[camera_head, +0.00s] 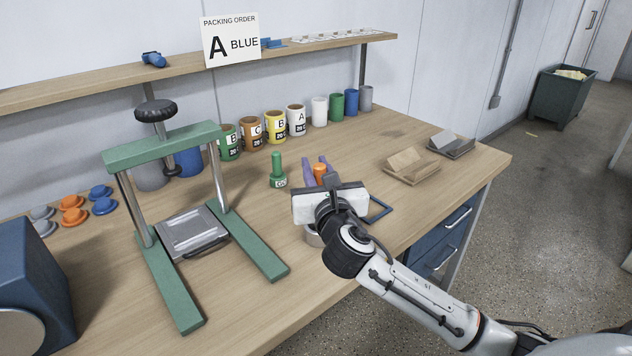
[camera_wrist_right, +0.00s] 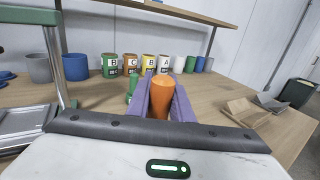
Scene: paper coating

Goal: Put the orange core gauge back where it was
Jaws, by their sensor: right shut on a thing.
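The orange core gauge (camera_head: 319,170) is an orange cylinder between the two purple fingers of my right gripper (camera_head: 319,168). In the right wrist view the orange gauge (camera_wrist_right: 161,97) stands upright with a finger on each side, and my right gripper (camera_wrist_right: 160,100) is shut on it. The gauge's lower part is hidden by the gripper body, so I cannot tell whether it touches the table. A green gauge (camera_head: 278,172) with a knob top stands on the table just left of the fingers. My left gripper is not in view.
A green press frame (camera_head: 160,148) stands at left. Several labelled cups (camera_head: 275,128) line the back. A blue square frame (camera_head: 379,210) and a grey round piece (camera_head: 313,239) are beside my right gripper, partly hidden. Front-right table is clear.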

